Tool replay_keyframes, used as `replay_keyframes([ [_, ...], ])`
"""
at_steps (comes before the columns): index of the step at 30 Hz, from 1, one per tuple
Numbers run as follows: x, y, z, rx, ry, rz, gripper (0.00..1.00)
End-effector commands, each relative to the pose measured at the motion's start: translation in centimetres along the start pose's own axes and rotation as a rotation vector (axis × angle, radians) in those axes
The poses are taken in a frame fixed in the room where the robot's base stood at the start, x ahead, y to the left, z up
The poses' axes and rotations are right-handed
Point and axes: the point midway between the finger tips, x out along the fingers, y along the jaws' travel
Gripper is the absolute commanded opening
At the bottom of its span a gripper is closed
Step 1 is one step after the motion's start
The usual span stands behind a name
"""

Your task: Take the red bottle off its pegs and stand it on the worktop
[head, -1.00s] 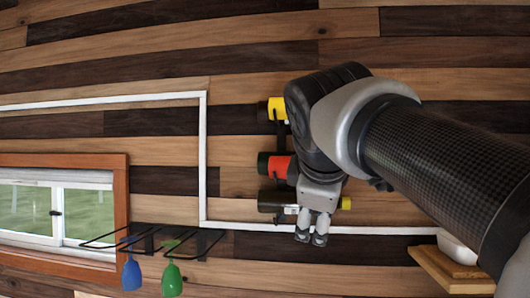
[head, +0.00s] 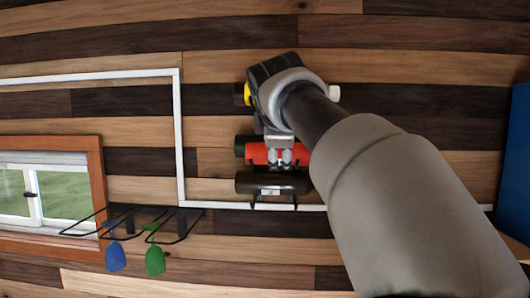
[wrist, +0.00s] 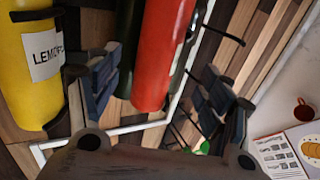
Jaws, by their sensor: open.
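The red bottle (head: 258,154) lies on its side against the plank wall, between a yellow bottle (head: 241,94) above and a dark bottle (head: 272,183) below. Thin black pegs (head: 258,201) show under the dark bottle. My gripper (head: 280,157) is in front of the red bottle. In the wrist view the red bottle (wrist: 163,55) is between my open fingers (wrist: 158,92), with no clear contact seen. A dark green cylinder (wrist: 128,45) shows close beside or behind it. The red bottle's own pegs are mostly hidden.
The yellow bottle (wrist: 32,60) is close outside my left finger in the wrist view. A pale surface (wrist: 278,95) with a red mug (wrist: 302,110) and a printed booklet (wrist: 285,155) is at right. A black rack (head: 130,220) holds blue and green glasses.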

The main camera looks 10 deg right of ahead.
Motion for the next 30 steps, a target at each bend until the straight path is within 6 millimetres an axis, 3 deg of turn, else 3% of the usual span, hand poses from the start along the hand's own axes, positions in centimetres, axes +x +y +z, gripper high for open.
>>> replay_keyframes([
  [10, 2.5, 0.2, 0.1, 0.001, -0.001, -0.001, 0.73],
  [18, 6.2, 0.4, 0.3, 0.002, -0.001, 0.000, 0.73],
  [25, 6.5, 0.3, 0.3, 0.002, 0.000, 0.002, 0.73],
  [30, 6.5, 0.3, 0.3, 0.002, 0.000, 0.002, 0.62],
])
